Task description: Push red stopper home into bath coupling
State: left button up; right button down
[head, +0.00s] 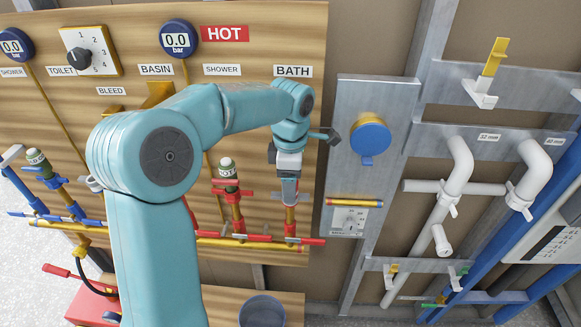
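My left gripper (288,196) points down at the hot-side bath outlet, below the BATH label (293,71). Its fingers are close together over the top of the red upright pipe piece (291,222), which I take to be the bath coupling. No separate red stopper can be made out; the fingers and wrist cover that spot. I cannot tell whether the fingers grip anything or how far a stopper sits in. My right gripper is not in view.
A similar red shower outlet (228,185) with a green-and-white top stands left of the gripper. A blue round fitting (370,138) is on the metal panel at right. A red pump box (92,302) and a dark cup (262,311) are low in front.

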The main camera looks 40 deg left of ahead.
pick_arm(q)
notch_tip(320, 180, up, 16)
jog(key=p, duration=0.1)
jog(key=shift+s, duration=0.1)
dwell(0.7)
